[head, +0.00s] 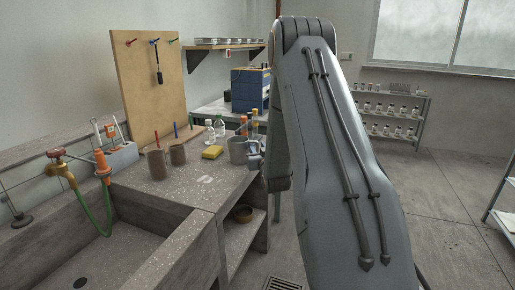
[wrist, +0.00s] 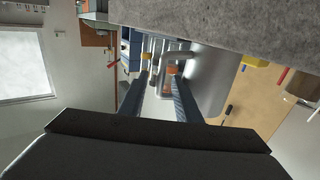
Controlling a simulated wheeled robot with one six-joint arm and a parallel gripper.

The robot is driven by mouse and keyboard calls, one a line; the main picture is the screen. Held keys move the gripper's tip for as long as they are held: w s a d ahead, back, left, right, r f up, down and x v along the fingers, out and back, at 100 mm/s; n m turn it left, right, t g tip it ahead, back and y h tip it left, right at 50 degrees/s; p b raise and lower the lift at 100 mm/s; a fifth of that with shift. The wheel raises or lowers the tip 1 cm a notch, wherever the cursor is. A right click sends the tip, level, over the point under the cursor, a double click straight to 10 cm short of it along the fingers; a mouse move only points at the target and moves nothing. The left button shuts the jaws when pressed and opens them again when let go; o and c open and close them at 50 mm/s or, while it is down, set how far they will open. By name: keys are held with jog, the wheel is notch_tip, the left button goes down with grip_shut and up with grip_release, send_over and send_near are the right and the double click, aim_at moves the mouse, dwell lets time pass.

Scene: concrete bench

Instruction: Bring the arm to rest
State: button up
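My arm fills the middle of the head view and bends down to my gripper (head: 255,157) at the bench's right end. The gripper is beside a grey mug (head: 238,151) that stands upright on the concrete bench (head: 203,191). In the wrist view, which is upside down, the two dark fingers of my gripper (wrist: 160,80) are spread apart. The mug (wrist: 209,82) is just beyond and to the right, its handle reaching in between the fingertips. A gap shows around the handle, so I see no grip on it. My arm hides part of the gripper in the head view.
A yellow sponge (head: 212,152), bottles (head: 219,126) and two brown cups (head: 157,164) stand near the mug. A pegboard (head: 146,82) rises behind. A sink (head: 130,250) is at the left. Floor is open at right.

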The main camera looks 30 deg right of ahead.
jog(key=s+a+f+n+g+y+p, duration=0.2)
jog(key=s+a+g+y, duration=0.2)
jog(key=s+a+g, duration=0.9)
jog(key=s+a+r+g, duration=0.1)
jog(key=s+a, duration=0.4)
jog(key=s, duration=0.4)
jog(key=s+a+r+n+g+y+p, duration=0.1)
jog(key=s+a, duration=0.5)
jog(key=s, duration=0.3)
jog(key=s+a+r+g+p, duration=0.1)
jog(key=s+a+g, duration=0.1)
jog(key=s+a, duration=0.4)
jog(key=s, duration=0.4)
jog(key=shift+r+n+y, duration=0.15)
jog(key=shift+n+y, duration=0.15)
